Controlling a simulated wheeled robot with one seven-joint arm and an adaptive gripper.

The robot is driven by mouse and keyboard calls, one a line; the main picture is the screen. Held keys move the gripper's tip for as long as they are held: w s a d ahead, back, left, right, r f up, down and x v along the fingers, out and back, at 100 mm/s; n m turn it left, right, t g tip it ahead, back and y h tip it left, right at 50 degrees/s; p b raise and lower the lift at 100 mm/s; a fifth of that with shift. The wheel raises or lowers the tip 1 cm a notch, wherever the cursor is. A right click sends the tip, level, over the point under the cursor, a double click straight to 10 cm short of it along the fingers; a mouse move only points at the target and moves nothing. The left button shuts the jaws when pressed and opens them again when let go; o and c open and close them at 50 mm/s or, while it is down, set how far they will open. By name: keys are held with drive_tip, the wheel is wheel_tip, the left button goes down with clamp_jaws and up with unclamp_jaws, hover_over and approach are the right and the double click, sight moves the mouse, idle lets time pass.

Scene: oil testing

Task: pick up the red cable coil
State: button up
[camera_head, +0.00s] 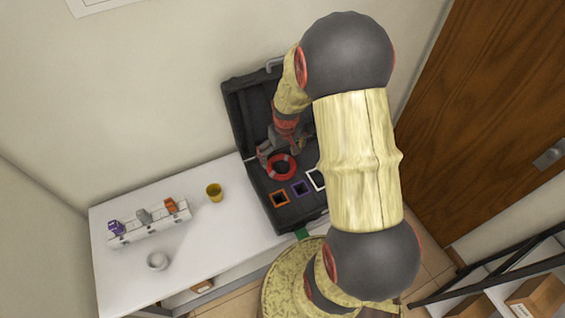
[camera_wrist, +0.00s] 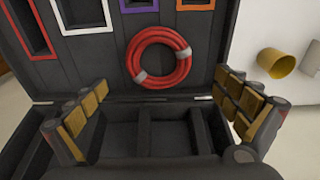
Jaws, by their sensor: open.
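The red cable coil (camera_head: 281,167) lies in the open black case (camera_head: 262,203). In the wrist view the coil (camera_wrist: 159,57) is a red ring with pale ties, on the dark panel between the coloured frames and the hinge edge. My gripper (camera_head: 280,150) is above the case at the coil, partly hidden by my arm. In the wrist view my gripper (camera_wrist: 158,110) has its fingers spread wide, one at each side. The coil shows between and beyond the fingers, and nothing is held.
Orange (camera_head: 279,198), purple (camera_head: 301,188) and white (camera_head: 317,179) frames lie in the case near the coil. A yellow cup (camera_head: 214,192), a white cup (camera_head: 157,261) and a rack of coloured items (camera_head: 150,225) stand on the white table (camera_head: 215,235). The case lid stands raised behind.

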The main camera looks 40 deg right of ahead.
sight(281, 169)
drive_tip(key=f, duration=0.2)
drive_tip(key=f+b, duration=0.1)
drive_tip(key=f, duration=0.4)
drive_tip(key=shift+w+d+f+b, duration=0.3)
drive_tip(key=shift+w+f, duration=0.05)
drive_tip(key=shift+w, duration=0.05)
drive_tip(key=shift+r, duration=0.1)
drive_tip(key=c, duration=1.1)
